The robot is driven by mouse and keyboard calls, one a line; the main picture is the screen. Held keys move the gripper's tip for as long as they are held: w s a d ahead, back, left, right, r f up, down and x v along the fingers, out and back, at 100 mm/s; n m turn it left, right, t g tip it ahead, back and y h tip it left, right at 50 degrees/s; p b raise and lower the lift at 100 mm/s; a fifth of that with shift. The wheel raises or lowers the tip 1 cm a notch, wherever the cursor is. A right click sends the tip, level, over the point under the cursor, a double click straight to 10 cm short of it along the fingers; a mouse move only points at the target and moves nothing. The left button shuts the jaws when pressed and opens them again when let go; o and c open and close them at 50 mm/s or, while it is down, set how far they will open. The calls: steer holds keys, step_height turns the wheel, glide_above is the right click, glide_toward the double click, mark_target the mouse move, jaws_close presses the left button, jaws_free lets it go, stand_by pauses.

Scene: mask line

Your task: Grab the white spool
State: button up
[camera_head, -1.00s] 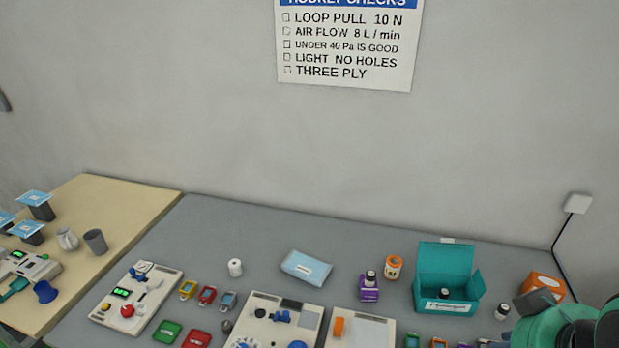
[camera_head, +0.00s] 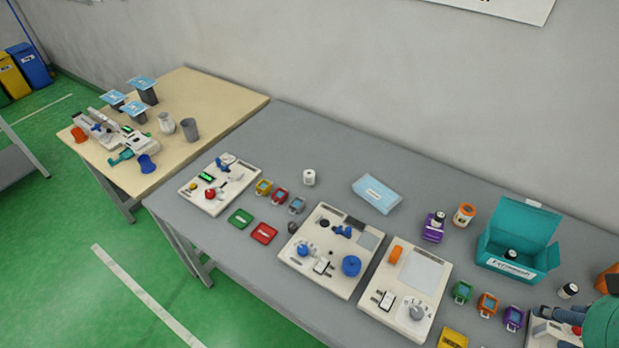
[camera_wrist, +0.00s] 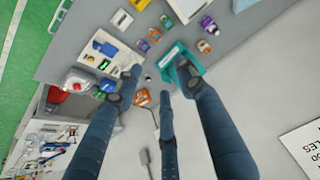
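The white spool (camera_head: 308,177) stands upright on the grey table (camera_head: 330,140), behind the small coloured devices and left of the blue mask packet (camera_head: 377,194). In the wrist view I cannot make out the spool. My gripper (camera_wrist: 160,82) has its dark blue fingers spread apart with nothing between them, above the right part of the table. In the head view only a teal and dark part of my arm shows at the lower right edge, far from the spool.
Near the spool are yellow, red and blue devices (camera_head: 280,196) and a white test panel (camera_head: 219,184). A teal open box (camera_head: 518,240), a purple device and an orange-white roll (camera_head: 464,215) stand to the right. A wooden table (camera_head: 215,95) adjoins on the left.

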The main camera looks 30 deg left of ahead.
steer(key=shift+o, duration=1.3)
steer(key=shift+r, duration=0.1)
